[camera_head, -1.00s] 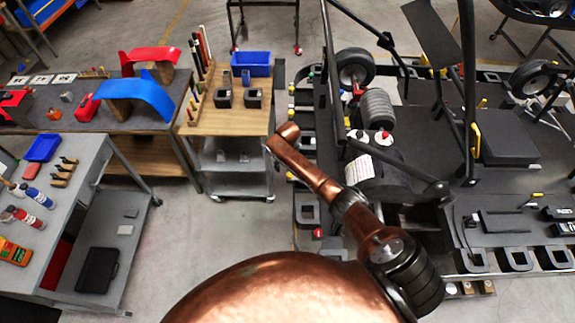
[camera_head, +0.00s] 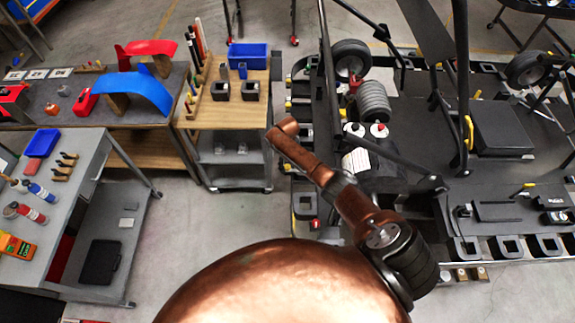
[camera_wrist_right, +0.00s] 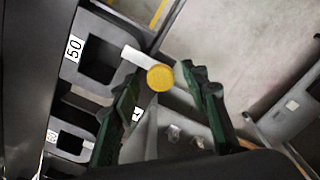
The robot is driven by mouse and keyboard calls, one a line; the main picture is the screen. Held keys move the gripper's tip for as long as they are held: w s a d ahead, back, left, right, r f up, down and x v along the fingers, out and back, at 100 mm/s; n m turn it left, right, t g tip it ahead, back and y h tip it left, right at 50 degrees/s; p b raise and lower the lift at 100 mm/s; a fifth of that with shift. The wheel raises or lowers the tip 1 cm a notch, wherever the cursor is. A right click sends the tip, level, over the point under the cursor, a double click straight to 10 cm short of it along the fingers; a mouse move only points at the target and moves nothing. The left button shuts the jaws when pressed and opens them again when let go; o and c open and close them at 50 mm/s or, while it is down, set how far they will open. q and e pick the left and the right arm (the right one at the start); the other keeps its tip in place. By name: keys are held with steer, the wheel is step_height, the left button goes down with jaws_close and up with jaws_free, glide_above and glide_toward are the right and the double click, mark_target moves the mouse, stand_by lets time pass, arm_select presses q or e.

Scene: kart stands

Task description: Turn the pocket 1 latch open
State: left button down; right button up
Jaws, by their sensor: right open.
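In the right wrist view, a latch with a round yellow knob (camera_wrist_right: 160,78) and a pale lever stands beside a dark square pocket (camera_wrist_right: 97,58) labelled 50. Whether this is pocket 1 I cannot tell. My right gripper (camera_wrist_right: 160,72) is open, its two dark green fingers on either side of the knob in the picture; I see no clear contact. In the head view my copper right arm reaches toward the left edge of the kart stand (camera_head: 303,205), and its fingers are hidden there. My left gripper is not in view.
A wooden-topped cart (camera_head: 225,112) with a blue bin (camera_head: 249,55) stands just left of the stand. A grey cart (camera_head: 70,190) with bottles is at the left. A bench (camera_head: 60,100) holds red and blue panels. Open floor lies between the carts and the stand.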

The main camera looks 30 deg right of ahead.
jaws_close()
stand_by(0.5)
steer(key=shift+n, duration=0.3)
steer(key=n, duration=0.3)
steer(key=shift+n, duration=0.3)
steer(key=n, duration=0.9)
steer(key=shift+b, duration=0.3)
steer(key=n+b, duration=0.1)
steer(key=n, duration=0.3)
steer(key=shift+n, duration=0.4)
